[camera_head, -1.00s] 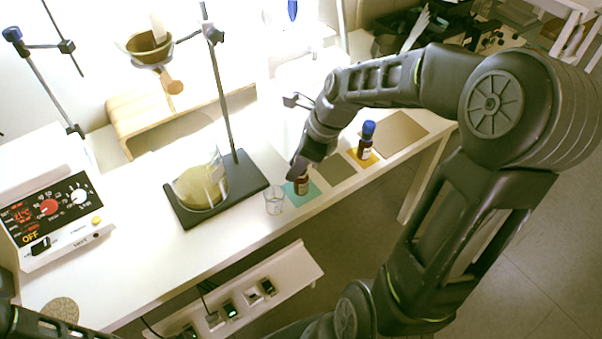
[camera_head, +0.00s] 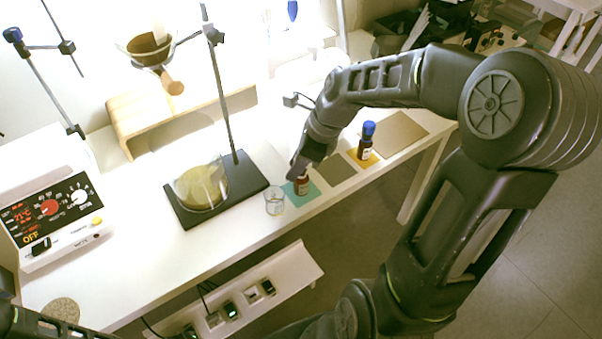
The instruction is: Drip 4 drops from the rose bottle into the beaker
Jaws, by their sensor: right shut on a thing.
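A small dark brown bottle (camera_head: 302,187) stands on or just above the teal mat (camera_head: 309,195); its label is too small to read, so I cannot tell if it is the rose one. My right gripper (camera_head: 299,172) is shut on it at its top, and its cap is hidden. A small clear beaker (camera_head: 274,203) stands just left of the teal mat. A second brown bottle with a blue cap (camera_head: 366,141) stands upright on the yellow mat (camera_head: 356,160). A bit of my left arm (camera_head: 40,322) shows at the bottom left; its gripper is out of view.
A large glass vessel (camera_head: 203,187) stands on a black stand base (camera_head: 180,210) with a tall rod. A control box (camera_head: 60,222) is at the left. Empty brown mats (camera_head: 336,170) lie at the right. The white table's (camera_head: 160,270) front left is mostly clear.

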